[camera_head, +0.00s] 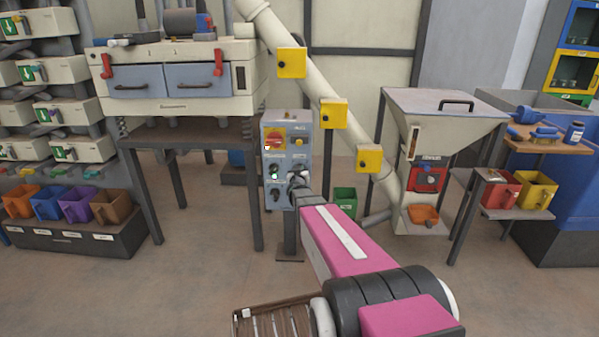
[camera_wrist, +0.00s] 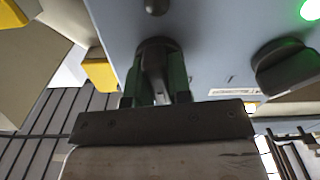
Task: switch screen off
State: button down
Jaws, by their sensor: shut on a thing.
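My gripper (camera_head: 298,181) is at the lower right of the panel face. In the wrist view my gripper (camera_wrist: 156,90) is shut on a dark rotary knob (camera_wrist: 155,47), with its green-lined fingers on both sides. A second black knob (camera_wrist: 286,66) and the lit green lamp (camera_wrist: 309,9) are to the right there. The labels are too small to read.
Behind the panel a slanted pipe (camera_head: 316,80) runs down with yellow boxes (camera_head: 333,113) beside it. A hopper (camera_head: 440,120) stands to the right. A bench with two grey drawers (camera_head: 195,78) stands to the left. The floor (camera_head: 190,275) at the left front is clear.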

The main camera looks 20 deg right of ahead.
jog(key=n, duration=0.6)
jog(key=shift+a+f, duration=0.1)
dwell(0.6)
jog(key=c, duration=1)
grip_release()
jog(key=shift+c, duration=0.2)
jog(key=v, duration=1)
jog(key=shift+s+a, duration=0.15)
jog(key=shift+s, duration=0.25)
